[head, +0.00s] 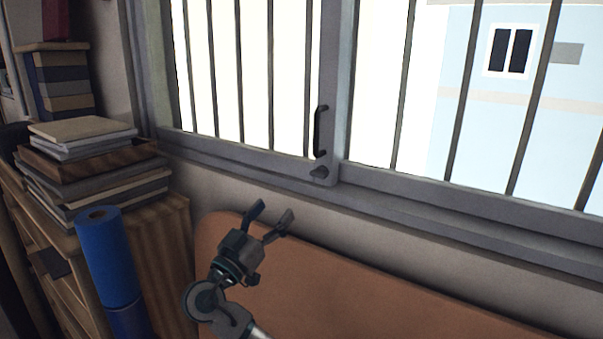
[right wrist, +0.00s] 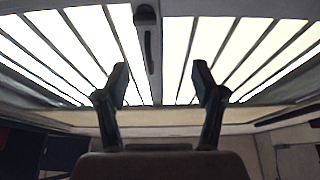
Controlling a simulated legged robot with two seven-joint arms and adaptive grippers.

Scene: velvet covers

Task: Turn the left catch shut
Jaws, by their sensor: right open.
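My left gripper is in neither view.
Vertical bars (head: 238,80) stand behind the window panes. A tan board-like surface (head: 360,290) lies below the sill (head: 420,215). At the left are a wooden cabinet (head: 165,250) with stacked books (head: 85,145) and a blue roll (head: 105,260). The space before the catch looks clear.

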